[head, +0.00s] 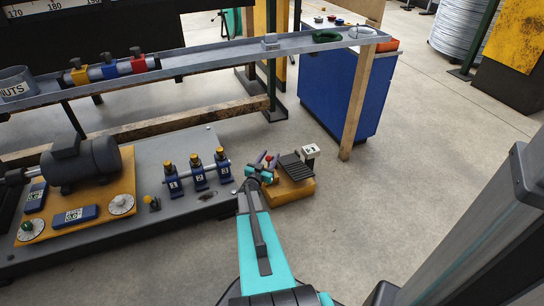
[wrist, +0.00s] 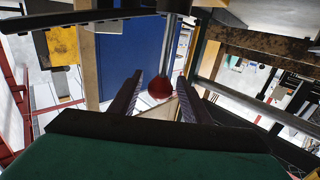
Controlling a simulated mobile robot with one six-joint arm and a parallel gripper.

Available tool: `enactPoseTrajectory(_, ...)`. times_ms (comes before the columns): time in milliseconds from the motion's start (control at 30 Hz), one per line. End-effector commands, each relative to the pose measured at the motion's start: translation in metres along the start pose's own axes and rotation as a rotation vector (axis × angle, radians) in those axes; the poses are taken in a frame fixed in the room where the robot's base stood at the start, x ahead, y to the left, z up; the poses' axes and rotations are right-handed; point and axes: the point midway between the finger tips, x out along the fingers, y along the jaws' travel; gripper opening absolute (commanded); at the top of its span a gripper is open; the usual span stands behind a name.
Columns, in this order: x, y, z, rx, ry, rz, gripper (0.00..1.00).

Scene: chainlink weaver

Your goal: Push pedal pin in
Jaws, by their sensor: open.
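The pedal (head: 292,168) has a black ridged plate on an orange base and stands on the floor beside the grey machine bed. A red ball (head: 268,158), apparently the knob of the pedal pin, shows at my gripper (head: 267,162). In the wrist view the red ball (wrist: 159,88) lies between my two dark fingers, at the end of a grey rod. My fingers are open, with a visible gap on each side of the ball. I cannot tell how far the pin is in, as the gripper hides its base in the head view.
A small white labelled block (head: 311,151) stands at the pedal's far right. Several blue numbered posts with yellow tops (head: 198,172) stand on the machine bed (head: 150,235) to the left. A blue cabinet (head: 342,90) and a wooden post (head: 356,105) are behind. Floor to the right is clear.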

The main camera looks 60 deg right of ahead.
Motion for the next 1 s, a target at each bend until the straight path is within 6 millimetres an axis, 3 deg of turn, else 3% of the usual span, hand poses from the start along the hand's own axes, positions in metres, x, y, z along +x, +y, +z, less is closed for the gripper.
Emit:
enactPoseTrajectory(233, 0.024, -0.001, 0.001, -0.001, 0.001, 0.000, 0.43)
enactPoseTrajectory(600, 0.027, 0.000, 0.000, -0.001, 0.000, 0.000, 0.43)
enactPoseTrajectory(667, 0.027, 0.000, 0.000, -0.001, 0.000, 0.000, 0.37)
enactPoseTrajectory(867, 0.027, 0.001, 0.000, -0.001, 0.000, 0.001, 0.03)
enactPoseTrajectory(1000, 0.027, 0.001, 0.000, -0.001, 0.000, 0.002, 0.00)
